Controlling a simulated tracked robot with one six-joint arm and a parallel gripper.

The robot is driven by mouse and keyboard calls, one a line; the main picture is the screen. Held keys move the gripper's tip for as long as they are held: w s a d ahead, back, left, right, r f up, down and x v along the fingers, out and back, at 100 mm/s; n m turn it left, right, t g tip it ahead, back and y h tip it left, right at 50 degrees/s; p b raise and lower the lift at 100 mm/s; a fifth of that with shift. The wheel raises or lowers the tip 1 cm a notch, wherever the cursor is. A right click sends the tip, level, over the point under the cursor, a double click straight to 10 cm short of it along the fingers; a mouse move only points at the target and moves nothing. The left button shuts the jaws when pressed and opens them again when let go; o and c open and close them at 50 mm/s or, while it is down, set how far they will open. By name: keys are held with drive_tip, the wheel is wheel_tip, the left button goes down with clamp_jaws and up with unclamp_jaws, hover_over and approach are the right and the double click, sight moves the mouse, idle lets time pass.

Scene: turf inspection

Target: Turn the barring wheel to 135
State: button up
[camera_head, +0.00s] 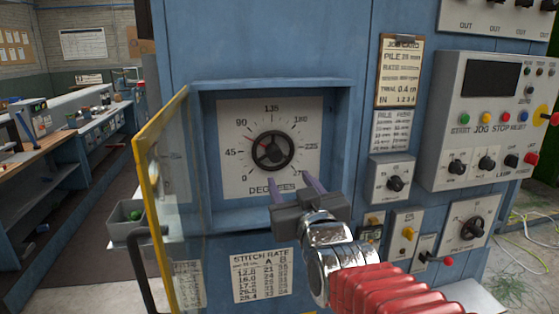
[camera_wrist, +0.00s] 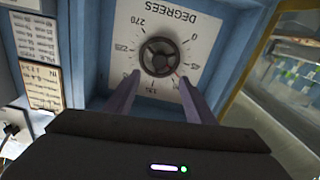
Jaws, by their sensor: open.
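The barring wheel (camera_head: 272,151) is a black, three-spoked handwheel in the middle of a white dial plate (camera_head: 230,185). The plate is marked in degrees from 0 to 270, with 135 at the top. A red mark by the hub points up and left, seemingly between 45 and 90. My gripper (camera_head: 290,178) is open and empty, with its purple fingers in front of the lower right of the dial. In the wrist view the wheel (camera_wrist: 160,57) lies just beyond and between the fingertips (camera_wrist: 160,77). I see no contact.
The dial sits in a recess of the blue cabinet (camera_head: 190,55). A yellow-framed clear door (camera_head: 147,200) stands open at the left. A switch box (camera_head: 392,180) and a button panel (camera_head: 490,120) are at the right. A grey bin (camera_head: 124,222) is beyond the door.

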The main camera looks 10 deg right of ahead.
sight(277, 158)
idle(0.4)
drive_tip(key=shift+w, duration=6.9)
drive_tip(key=shift+c, duration=0.4)
drive_tip(key=c, duration=0.9)
drive_tip(key=shift+d, duration=0.25)
drive_tip(key=shift+c, duration=0.3)
drive_tip(key=shift+a, duration=0.2)
